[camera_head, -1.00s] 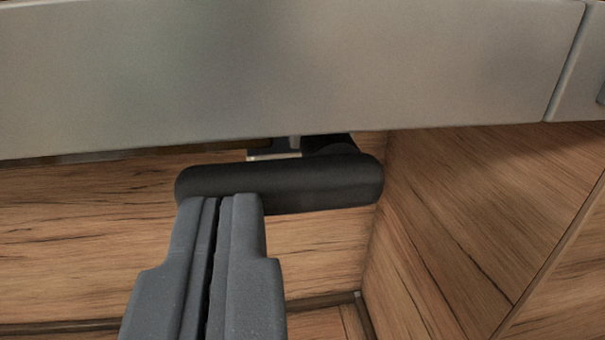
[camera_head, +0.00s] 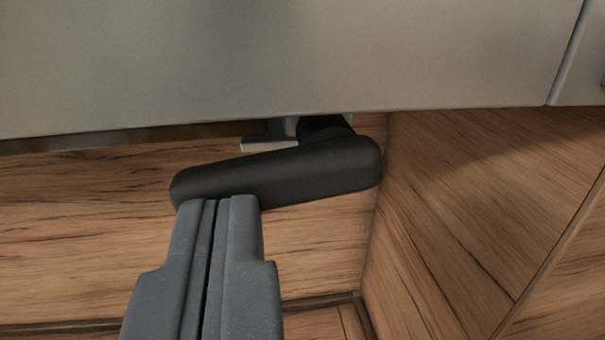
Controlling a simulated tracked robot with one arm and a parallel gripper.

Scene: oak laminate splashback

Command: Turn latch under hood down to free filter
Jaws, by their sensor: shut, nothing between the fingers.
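The latch (camera_head: 280,175) is a black rounded bar under the front edge of the grey hood (camera_head: 290,60). It tilts, with its left end lower than its right end, where a dark pivot joins it to the hood's underside. My gripper (camera_head: 217,203) is shut and empty. Its fingertips overlap the lower edge of the latch near its left end in the picture; whether they touch it I cannot tell. The filter is not clearly visible; the hood's front panel hides most of the underside.
A small light metal bracket (camera_head: 268,143) sits just behind the latch. Wood-look splashback (camera_head: 80,235) lies behind, and a wood side wall (camera_head: 470,220) stands close to the right of the latch.

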